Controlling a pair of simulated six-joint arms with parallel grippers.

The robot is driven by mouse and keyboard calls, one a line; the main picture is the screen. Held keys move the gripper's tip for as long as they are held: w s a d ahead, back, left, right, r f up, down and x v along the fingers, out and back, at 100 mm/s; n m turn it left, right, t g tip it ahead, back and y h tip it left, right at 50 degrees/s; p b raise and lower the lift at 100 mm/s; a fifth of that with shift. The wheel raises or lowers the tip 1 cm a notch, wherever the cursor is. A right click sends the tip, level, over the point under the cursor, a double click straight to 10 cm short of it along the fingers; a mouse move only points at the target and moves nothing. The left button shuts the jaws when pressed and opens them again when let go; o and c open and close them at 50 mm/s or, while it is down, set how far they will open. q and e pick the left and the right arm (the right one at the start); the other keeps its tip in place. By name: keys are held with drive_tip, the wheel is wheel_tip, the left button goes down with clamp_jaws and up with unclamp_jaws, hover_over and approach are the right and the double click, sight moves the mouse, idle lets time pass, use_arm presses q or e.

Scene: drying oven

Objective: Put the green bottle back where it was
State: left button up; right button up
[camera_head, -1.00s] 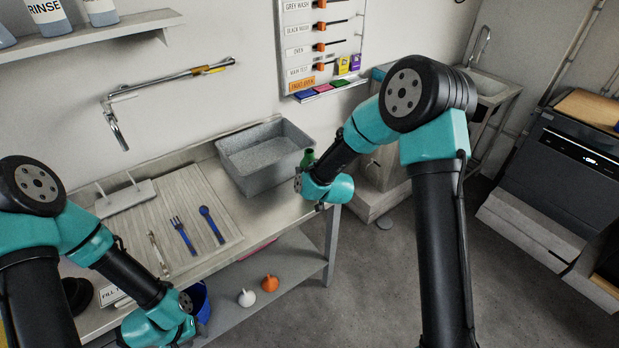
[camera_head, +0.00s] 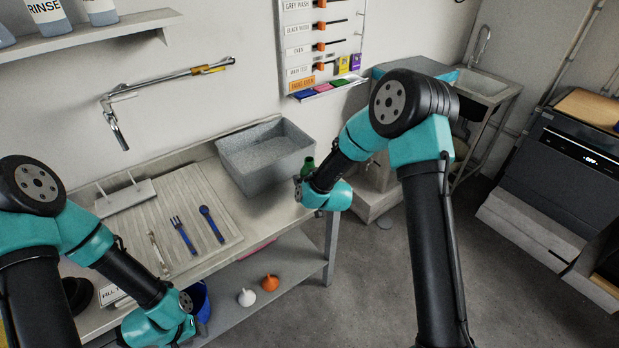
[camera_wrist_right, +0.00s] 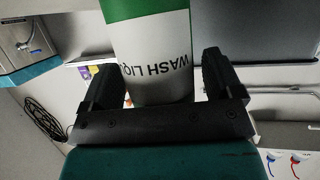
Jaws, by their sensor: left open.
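The green bottle (camera_wrist_right: 150,45) with a white label reading "WASH LIQU…" shows upside down in the right wrist view, between the two fingers of my right gripper (camera_wrist_right: 163,90). In the head view, only the bottle's green neck (camera_head: 308,165) shows beside my right wrist, to the right of the grey basin. My right gripper is shut on the bottle; its fingertips are hidden in the head view. My left gripper (camera_head: 122,338) is low at the bottom edge of the head view, open, its fingers hardly visible.
A grey basin (camera_head: 232,165) stands on the bench, left of the right gripper. A board (camera_head: 175,215) with blue utensils lies left of it. A lower shelf holds white and orange funnels (camera_head: 269,283). The wall shelf (camera_head: 95,35) carries bottles.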

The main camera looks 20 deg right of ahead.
drive_tip(key=shift+r, duration=0.15)
drive_tip(key=shift+s+r, duration=0.1)
drive_tip(key=shift+s, duration=0.1)
drive_tip(key=v, duration=1.1)
drive_tip(key=shift+s+d, duration=0.2)
drive_tip(key=shift+s, duration=0.05)
drive_tip(key=s+f+m+g+y, duration=0.2)
drive_tip(key=s+f+g, duration=1)
drive_tip(key=s+f, duration=1.1)
drive_tip(key=shift+s+d+f+m, duration=0.15)
drive_tip(key=shift+d+f+m, duration=0.15)
drive_tip(key=shift+m, duration=0.6)
